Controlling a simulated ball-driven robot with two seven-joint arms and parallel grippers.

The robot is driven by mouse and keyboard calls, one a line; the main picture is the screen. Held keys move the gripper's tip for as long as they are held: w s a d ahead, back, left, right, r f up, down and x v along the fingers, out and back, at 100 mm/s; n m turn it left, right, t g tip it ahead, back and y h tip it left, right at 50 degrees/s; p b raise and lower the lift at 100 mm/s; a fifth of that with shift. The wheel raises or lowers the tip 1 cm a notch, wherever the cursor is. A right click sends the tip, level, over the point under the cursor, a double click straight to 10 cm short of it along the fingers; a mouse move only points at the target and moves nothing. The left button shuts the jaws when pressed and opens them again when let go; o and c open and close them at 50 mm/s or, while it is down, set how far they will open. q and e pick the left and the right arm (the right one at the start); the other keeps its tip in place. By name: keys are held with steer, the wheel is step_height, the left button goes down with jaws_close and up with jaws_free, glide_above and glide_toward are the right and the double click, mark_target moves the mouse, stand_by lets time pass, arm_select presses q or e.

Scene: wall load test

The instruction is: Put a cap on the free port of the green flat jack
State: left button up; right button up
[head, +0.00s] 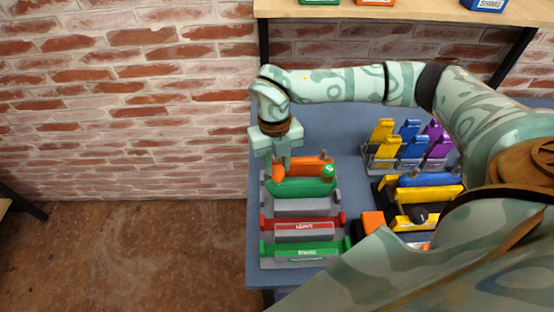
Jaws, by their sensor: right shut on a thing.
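A green flat jack (303,187) sits in the rack on the blue-grey table, just in front of an orange one (306,166). A round green piece with a light mark (328,171) stands at its right end. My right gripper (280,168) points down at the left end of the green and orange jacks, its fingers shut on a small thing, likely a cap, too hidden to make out. I cannot tell whether it touches the jack. The jack's left port is not clear to see behind the fingers. My left gripper is out of view.
In front in the rack are a grey slot, a red jack (300,224) and another green jack (303,250). To the right stand yellow, blue and purple pieces in a holder (409,155) and yellow and blue jacks. A shelf (400,10) is at the back, a brick wall (120,100) left.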

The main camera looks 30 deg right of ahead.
steer(key=shift+f, duration=0.45)
steer(key=o, duration=1.3)
steer(key=shift+o, duration=0.2)
steer(key=shift+r, duration=0.1)
step_height(320, 180, up, 8)
steer(key=p, duration=0.6)
steer(key=shift+p, duration=0.4)
